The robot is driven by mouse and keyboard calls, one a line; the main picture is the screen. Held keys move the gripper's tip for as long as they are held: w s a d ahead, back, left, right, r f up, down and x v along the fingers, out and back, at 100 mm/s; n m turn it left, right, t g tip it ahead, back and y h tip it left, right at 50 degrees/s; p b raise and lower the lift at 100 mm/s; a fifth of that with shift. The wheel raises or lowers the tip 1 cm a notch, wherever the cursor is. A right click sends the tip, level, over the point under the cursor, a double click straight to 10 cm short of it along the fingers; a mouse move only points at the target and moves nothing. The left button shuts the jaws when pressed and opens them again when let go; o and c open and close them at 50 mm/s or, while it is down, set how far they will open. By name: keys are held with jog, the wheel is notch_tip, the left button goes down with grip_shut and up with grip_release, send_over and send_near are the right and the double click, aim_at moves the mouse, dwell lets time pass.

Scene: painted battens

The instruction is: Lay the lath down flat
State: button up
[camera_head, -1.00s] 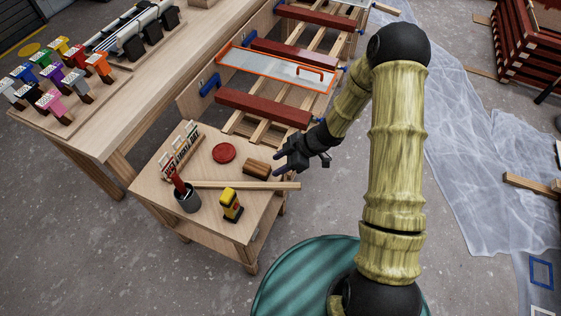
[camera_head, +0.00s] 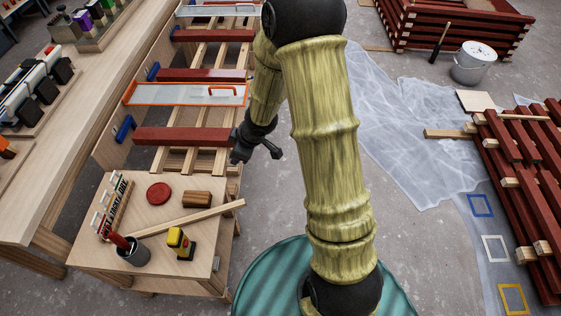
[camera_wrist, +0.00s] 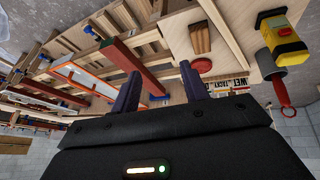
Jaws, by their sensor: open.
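The lath (camera_head: 190,219) is a long pale wooden strip across the small wooden table. My gripper (camera_head: 257,154) is open and empty, beyond the lath and to the right of the table, near the end of the closest red batten. In the wrist view the two fingers (camera_wrist: 160,84) stand apart with nothing between them.
On the small table (camera_head: 95,243) are a brown block (camera_head: 197,199), a red disc (camera_head: 159,193), a lettered rack (camera_head: 115,207), a dark cup with a red-handled brush (camera_head: 133,253) and a yellow-black tool (camera_head: 180,242). Red battens (camera_head: 190,136) lie on a rack behind.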

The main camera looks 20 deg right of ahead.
jog(key=s+d+r+m+g+h, duration=0.1)
jog(key=s+d+r+m, duration=0.2)
jog(key=s+r+m, duration=0.2)
jog(key=s+d+r+m+h, duration=0.2)
jog(key=s+d+r+m, duration=0.2)
jog(key=s, duration=0.7)
notch_tip(320, 180, up, 3)
jog(key=shift+f+m+g, duration=0.2)
jog(key=shift+m+g, duration=0.2)
jog(key=shift+m, duration=0.8)
jog(key=shift+s, duration=0.1)
jog(key=w+p+v, duration=0.1)
jog(key=p+v, duration=0.6)
jog(key=shift+w, duration=0.3)
jog(key=shift+o, duration=0.4)
jog(key=shift+r, duration=0.1)
